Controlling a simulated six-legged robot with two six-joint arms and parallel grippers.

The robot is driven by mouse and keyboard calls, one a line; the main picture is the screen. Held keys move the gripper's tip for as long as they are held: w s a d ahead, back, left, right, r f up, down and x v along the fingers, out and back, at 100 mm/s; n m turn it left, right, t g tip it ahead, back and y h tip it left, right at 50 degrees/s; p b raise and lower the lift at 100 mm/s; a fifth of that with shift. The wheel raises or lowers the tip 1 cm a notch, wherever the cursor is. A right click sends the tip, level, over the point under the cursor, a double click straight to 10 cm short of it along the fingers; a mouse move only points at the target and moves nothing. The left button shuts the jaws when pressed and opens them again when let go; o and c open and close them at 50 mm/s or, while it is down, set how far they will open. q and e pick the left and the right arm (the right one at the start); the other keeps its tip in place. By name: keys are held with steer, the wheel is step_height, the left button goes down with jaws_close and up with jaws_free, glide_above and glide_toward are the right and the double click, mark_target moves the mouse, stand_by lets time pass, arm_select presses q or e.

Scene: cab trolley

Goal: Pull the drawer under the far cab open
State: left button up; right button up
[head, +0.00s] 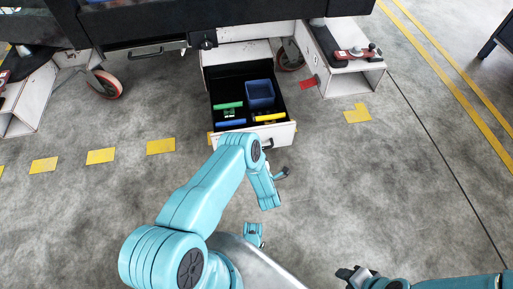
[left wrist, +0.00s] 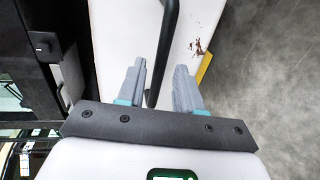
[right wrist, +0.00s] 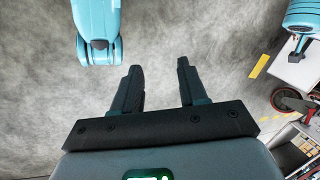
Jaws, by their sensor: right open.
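The white-fronted drawer (head: 283,132) stands pulled out from under the dark trolley, at top centre of the head view. Its inside is black and holds a blue bin (head: 260,94) and green, blue and yellow items. My left arm reaches to the drawer front, and its elbow hides part of it and the left gripper. In the left wrist view my left gripper (left wrist: 160,85) has its fingers apart, with the black drawer handle (left wrist: 168,45) between them; contact is unclear. My right gripper (head: 355,276) is open and empty over the floor, low right; it also shows in the right wrist view (right wrist: 160,85).
A caster (head: 290,54) stands beside the drawer. A white open box (head: 350,78) with a red-and-grey tool on top is to the right. Another caster (head: 105,84) is at left. Yellow tape (head: 160,146) marks the floor, which is otherwise clear in front.

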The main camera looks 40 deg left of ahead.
arm_select(q)
steer(key=p+v, duration=0.4)
steer(key=v, duration=0.9)
steer(key=shift+r, duration=0.15)
steer(key=shift+d, duration=0.1)
